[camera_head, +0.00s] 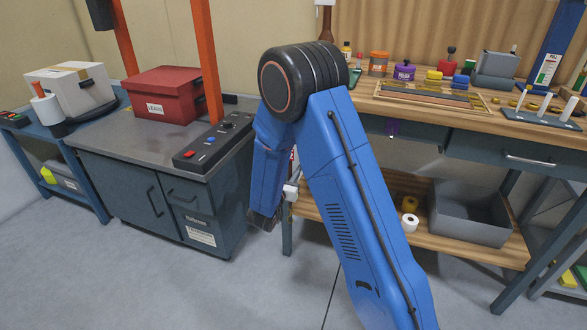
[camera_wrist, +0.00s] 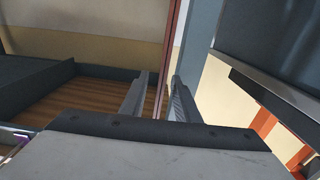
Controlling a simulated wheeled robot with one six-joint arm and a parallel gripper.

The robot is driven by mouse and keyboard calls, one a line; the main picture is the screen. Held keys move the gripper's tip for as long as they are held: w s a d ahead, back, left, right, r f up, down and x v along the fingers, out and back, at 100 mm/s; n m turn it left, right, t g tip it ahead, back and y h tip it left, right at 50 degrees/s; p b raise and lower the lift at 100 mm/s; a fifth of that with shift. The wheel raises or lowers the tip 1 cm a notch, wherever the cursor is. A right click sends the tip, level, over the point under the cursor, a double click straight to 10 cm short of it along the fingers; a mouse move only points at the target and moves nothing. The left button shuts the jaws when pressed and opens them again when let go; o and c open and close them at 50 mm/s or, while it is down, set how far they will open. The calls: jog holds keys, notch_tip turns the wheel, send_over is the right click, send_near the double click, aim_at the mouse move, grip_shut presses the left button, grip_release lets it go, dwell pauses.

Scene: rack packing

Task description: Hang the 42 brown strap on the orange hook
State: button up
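My gripper's fingers show in the wrist view (camera_wrist: 160,78), apart with a narrow gap. A thin reddish-brown strip (camera_wrist: 174,35) runs down behind that gap; I cannot tell whether it is the 42 brown strap, and I see no clear grip on it. In the head view my blue arm folds down at the centre and its end hides the fingers. A brown piece (camera_head: 325,18) hangs at the top edge above the bench; no label is readable on it. I cannot make out the orange hook in either view.
The wooden bench (camera_head: 430,107) carries jars, blocks and a pegged board. A grey bin (camera_head: 468,220) and rolls stand on its lower shelf. Left are a dark cabinet (camera_head: 125,195), a red box (camera_head: 163,95) and orange posts (camera_head: 207,60). Floor in front is clear.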

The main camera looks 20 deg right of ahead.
jog(key=v, duration=1.5)
jog(key=shift+s+a, duration=0.25)
jog(key=shift+s, duration=0.05)
jog(key=shift+w+r, duration=0.1)
jog(key=shift+r, duration=0.05)
jog(key=w+r+n+g+y, duration=0.1)
jog(key=w+r+y, duration=0.2)
jog(key=r+y, duration=0.45)
jog(key=s+r+n+g+y, duration=0.3)
jog(key=s+r+y, duration=0.2)
jog(key=s+r, duration=0.15)
jog(key=s+d+n+g, duration=0.1)
jog(key=s+d, duration=0.3)
jog(key=s, duration=0.6)
jog(key=s+d+r+n+g+h, duration=0.1)
jog(key=s+d+g, duration=0.2)
jog(key=s, duration=0.7)
jog(key=s+d+r+n+g+h, duration=0.1)
jog(key=s+d+g, duration=0.1)
jog(key=s+d, duration=0.5)
jog(key=s, duration=0.3)
jog(key=shift+s, duration=0.3)
